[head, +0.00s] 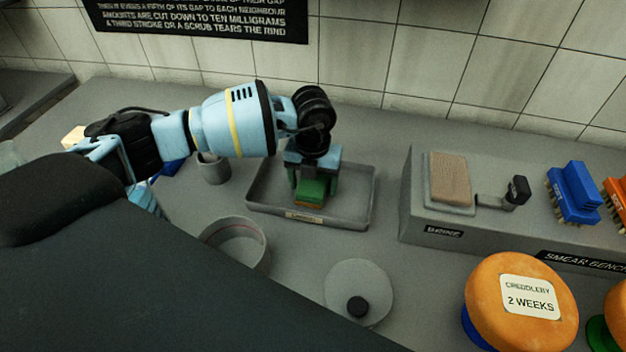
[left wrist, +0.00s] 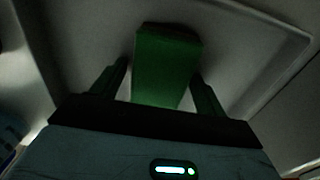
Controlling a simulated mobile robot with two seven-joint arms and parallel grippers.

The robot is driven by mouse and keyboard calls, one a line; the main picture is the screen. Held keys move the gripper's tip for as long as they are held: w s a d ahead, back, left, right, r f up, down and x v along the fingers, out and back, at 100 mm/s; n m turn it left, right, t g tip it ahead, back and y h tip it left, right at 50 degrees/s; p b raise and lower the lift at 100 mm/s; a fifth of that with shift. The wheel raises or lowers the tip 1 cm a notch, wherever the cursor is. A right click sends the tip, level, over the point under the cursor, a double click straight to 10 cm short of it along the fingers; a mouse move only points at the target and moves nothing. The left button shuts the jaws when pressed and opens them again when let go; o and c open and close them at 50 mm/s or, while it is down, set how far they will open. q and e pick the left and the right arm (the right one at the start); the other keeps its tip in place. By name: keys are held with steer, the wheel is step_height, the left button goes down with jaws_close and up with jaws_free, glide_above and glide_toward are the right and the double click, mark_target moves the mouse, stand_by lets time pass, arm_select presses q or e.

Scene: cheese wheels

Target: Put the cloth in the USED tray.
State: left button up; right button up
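My left gripper (head: 313,180) points down into a shallow grey tray (head: 358,212) with a small front label too small to read. Its fingers stand apart on either side of a green block (head: 311,192) with a tan underside, which looks like a brush. In the left wrist view the green block (left wrist: 166,65) sits between the fingers, with a narrow gap at each side. A flat brown, textured rectangle (head: 450,178) lies on a grey plate on the raised bench; it may be the cloth, but I cannot tell for sure. My right gripper is not in view.
The raised bench (head: 428,214) at right, labelled BRINE, holds a blue brush (head: 572,192) and an orange brush (head: 616,195). An orange cheese wheel (head: 520,300) stands in front.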

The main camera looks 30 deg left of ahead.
mark_target(313, 182)
arm_select(q)
steer(key=shift+r, duration=0.1)
step_height(313, 182, up, 12)
steer(key=shift+r, duration=0.1)
stand_by(0.6)
stand_by(1.7)
